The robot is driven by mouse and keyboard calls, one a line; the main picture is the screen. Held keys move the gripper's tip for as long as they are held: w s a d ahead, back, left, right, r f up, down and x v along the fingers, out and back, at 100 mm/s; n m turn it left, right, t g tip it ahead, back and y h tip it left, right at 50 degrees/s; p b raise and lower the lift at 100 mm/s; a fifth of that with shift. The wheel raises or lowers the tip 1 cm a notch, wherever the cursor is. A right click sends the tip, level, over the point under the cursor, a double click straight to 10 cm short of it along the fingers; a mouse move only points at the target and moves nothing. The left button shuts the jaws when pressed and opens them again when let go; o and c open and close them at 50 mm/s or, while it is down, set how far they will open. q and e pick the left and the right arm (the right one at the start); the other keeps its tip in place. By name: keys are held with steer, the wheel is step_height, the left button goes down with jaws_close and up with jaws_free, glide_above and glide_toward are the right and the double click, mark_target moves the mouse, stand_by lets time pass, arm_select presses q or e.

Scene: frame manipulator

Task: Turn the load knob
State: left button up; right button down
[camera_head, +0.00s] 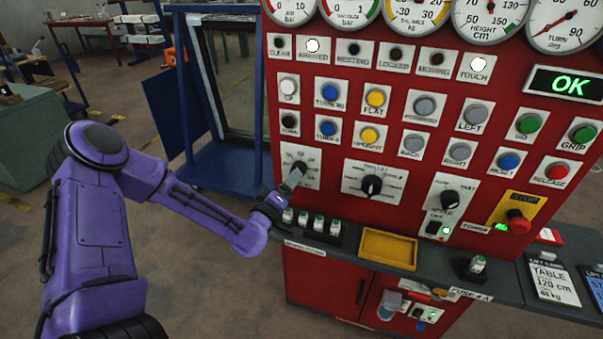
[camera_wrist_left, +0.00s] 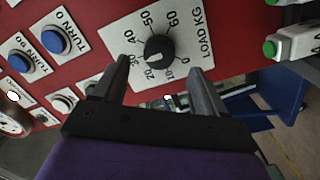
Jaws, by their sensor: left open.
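The load knob (camera_wrist_left: 158,47) is a round black knob on a white plate marked LOAD KG, with a ring of numbers, in the left wrist view. In the head view its plate (camera_head: 314,154) sits at the lower left of the red panel, and my gripper partly hides the knob. My left gripper (camera_head: 293,180) is open in front of it. In the left wrist view my left gripper (camera_wrist_left: 160,70) has one finger to each side, with the knob between and just beyond the tips. I cannot tell whether they touch it. My right gripper is not in view.
Blue turn buttons (camera_wrist_left: 55,45) are near the load plate. Another black knob (camera_head: 371,186) and a third knob (camera_head: 450,199) are to its right. Below, a dark ledge carries several fuses (camera_head: 303,219) and a yellow tray (camera_head: 388,250). A red stop button (camera_head: 518,218) is farther right.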

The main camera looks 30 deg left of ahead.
arm_select(q)
steer(key=w, duration=0.5)
steer(key=shift+w+a+f+p, duration=0.1)
steer(key=shift+a+p, duration=0.15)
steer(key=shift+p, duration=0.05)
steer(key=shift+c, duration=0.3)
